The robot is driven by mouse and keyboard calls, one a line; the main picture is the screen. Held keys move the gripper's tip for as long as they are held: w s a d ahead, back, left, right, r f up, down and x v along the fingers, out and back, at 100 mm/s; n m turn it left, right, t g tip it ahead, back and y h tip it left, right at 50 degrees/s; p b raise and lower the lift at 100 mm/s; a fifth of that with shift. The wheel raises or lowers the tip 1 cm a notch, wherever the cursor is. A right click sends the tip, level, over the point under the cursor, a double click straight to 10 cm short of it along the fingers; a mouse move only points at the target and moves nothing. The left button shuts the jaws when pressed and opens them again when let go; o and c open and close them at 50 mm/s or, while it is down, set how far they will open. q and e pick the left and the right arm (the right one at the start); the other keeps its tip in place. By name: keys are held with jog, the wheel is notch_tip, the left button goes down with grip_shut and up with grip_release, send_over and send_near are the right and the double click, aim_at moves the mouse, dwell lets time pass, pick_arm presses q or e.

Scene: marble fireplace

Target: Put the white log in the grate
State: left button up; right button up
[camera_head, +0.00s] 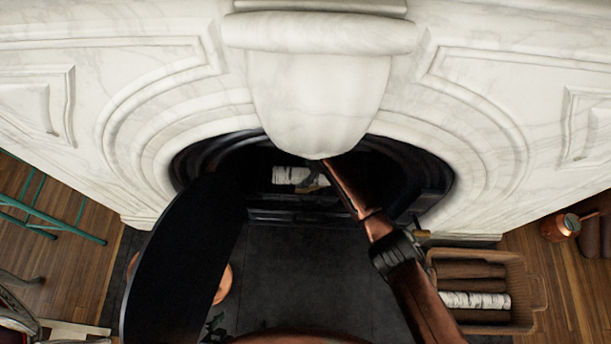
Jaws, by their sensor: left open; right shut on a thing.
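A white birch-bark log (288,175) lies crosswise inside the dark arched firebox opening. My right arm reaches in beneath the marble keystone, and my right gripper (312,183) is shut on the log near its right end. The grate is dark and hard to make out; a black front bar (285,215) shows below the log. I cannot tell whether the log touches the grate. My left gripper (215,326) is partly visible at the bottom edge, open and away from the log.
A large black curved panel (180,265) stands left of the hearth, with a copper object (223,284) partly behind it. A wicker basket (538,290) at right holds brown logs and another white log (475,300). A copper pot (560,227) stands farther right. The dark hearth slab (310,275) is clear in the middle.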

aim_at(304, 178)
notch_tip(304, 178, down, 3)
jog(key=shift+f+b, duration=0.1)
jog(key=shift+b, duration=0.4)
jog(key=shift+f, duration=0.1)
pick_arm(q)
jog(key=shift+a+f+t, duration=0.2)
jog(key=shift+f, duration=0.4)
jog(key=shift+a+f+t, duration=0.15)
jog(key=shift+f+t, duration=0.05)
jog(key=shift+f, duration=0.4)
jog(key=shift+s+a+f+b, duration=0.1)
jog(key=shift+f+b, duration=0.2)
pick_arm(e)
jog(key=shift+f, duration=0.45)
jog(key=shift+f, duration=0.1)
